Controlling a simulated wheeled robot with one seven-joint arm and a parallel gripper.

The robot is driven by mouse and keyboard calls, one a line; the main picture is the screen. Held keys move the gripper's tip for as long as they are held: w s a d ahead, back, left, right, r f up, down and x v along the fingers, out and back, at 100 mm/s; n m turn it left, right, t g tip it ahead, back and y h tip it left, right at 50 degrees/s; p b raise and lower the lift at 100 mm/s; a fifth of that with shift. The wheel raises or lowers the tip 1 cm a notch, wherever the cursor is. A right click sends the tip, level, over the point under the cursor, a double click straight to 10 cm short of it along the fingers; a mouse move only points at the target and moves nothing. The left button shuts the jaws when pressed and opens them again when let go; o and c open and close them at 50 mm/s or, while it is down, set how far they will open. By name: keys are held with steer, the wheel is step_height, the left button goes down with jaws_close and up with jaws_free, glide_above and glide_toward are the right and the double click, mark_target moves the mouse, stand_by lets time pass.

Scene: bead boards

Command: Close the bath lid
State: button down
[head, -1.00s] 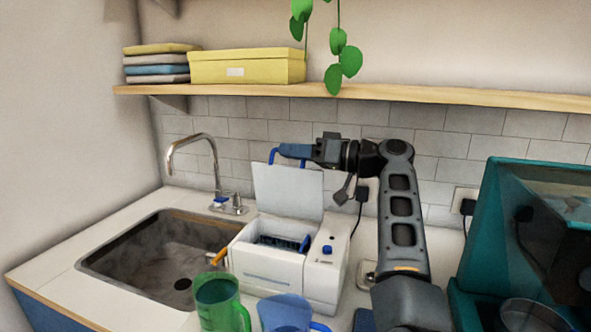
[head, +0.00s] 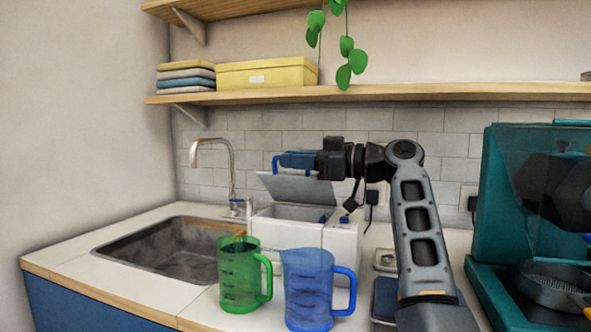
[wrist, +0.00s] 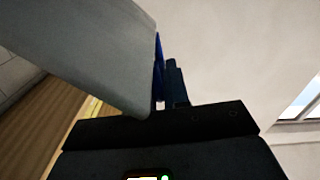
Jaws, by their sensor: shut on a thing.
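The bath (head: 288,233) is a white box unit on the counter, right of the sink. Its grey lid (head: 297,189) is hinged at the back and stands partly open, tilted. A blue handle (head: 276,165) shows at the lid's upper edge. My gripper (head: 297,160) is at the lid's top and is shut on the blue handle. In the wrist view the lid (wrist: 85,45) fills the upper left, with the blue handle (wrist: 159,65) beside a dark finger. The bath's inside is mostly hidden in the head view.
A green jug (head: 238,275) and a blue jug (head: 307,290) stand in front of the bath. The sink (head: 170,246) and tap (head: 232,170) are to the left. A teal machine (head: 490,200) stands right of my arm. A shelf (head: 400,92) runs above.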

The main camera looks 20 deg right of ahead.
steer(key=shift+s+a+f, duration=0.2)
steer(key=shift+s+f, duration=0.15)
steer(key=shift+f, duration=0.05)
steer(key=c, duration=1.2)
jaws_free()
steer(key=s+d+r, duration=0.2)
steer(key=d+r, duration=0.1)
steer(key=s+d+r, duration=0.2)
steer(key=d+r, duration=0.1)
steer(key=r, duration=0.1)
steer(key=s+d+r, duration=0.2)
steer(key=d+r, duration=0.2)
